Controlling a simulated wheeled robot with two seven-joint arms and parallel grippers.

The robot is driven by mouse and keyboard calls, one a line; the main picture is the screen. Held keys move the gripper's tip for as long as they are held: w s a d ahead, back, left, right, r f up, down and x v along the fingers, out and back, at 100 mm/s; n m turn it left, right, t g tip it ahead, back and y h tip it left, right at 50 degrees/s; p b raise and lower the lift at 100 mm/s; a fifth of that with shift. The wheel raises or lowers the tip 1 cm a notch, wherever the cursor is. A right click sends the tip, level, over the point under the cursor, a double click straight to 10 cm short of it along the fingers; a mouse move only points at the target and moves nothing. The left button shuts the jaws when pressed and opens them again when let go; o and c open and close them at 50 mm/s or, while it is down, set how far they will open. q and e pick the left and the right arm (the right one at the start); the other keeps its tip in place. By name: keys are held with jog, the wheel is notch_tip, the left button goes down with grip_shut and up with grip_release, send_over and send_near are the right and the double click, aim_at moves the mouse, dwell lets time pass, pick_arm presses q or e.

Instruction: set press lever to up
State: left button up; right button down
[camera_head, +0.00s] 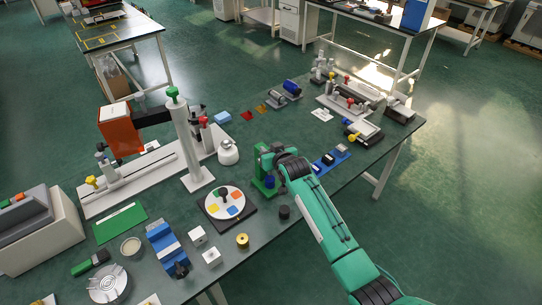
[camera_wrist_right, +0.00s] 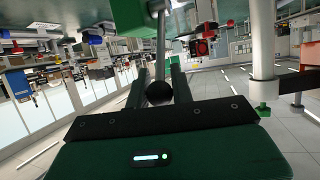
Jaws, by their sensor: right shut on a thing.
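The small green press (camera_head: 260,174) stands near the table's front edge in the head view, with a blue part low on it. My right gripper (camera_head: 273,158) is at its upper right side, and my forearm hides part of it. In the right wrist view, the press's green body (camera_wrist_right: 130,16) is at the top. The metal lever (camera_wrist_right: 161,48) runs from it to a black ball knob (camera_wrist_right: 159,93) between the fingers of my right gripper (camera_wrist_right: 157,86), which is shut on the knob. The lever's exact angle is hard to tell. My left gripper is not in view.
A round dial with coloured patches (camera_head: 225,203) lies left of the press. A tall white column with a green knob (camera_head: 186,130) stands behind it. A dark cylinder (camera_head: 284,212) and a blue strip holder (camera_head: 331,160) are close to my right arm. The table is crowded.

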jog(key=shift+a+r, duration=0.1)
jog(key=shift+r, duration=0.05)
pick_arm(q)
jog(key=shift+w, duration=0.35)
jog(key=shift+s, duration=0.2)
pick_arm(e)
jog(key=shift+f, duration=0.2)
jog(key=c, duration=1.5)
grip_release()
jog(key=o, duration=0.3)
jog(key=shift+w+a+f, duration=0.1)
jog(key=shift+w+a, duration=0.05)
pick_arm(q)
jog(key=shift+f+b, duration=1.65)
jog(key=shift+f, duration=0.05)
pick_arm(e)
jog(key=v, duration=1.3)
jog(key=shift+s+d, duration=0.2)
jog(key=shift+s, duration=0.15)
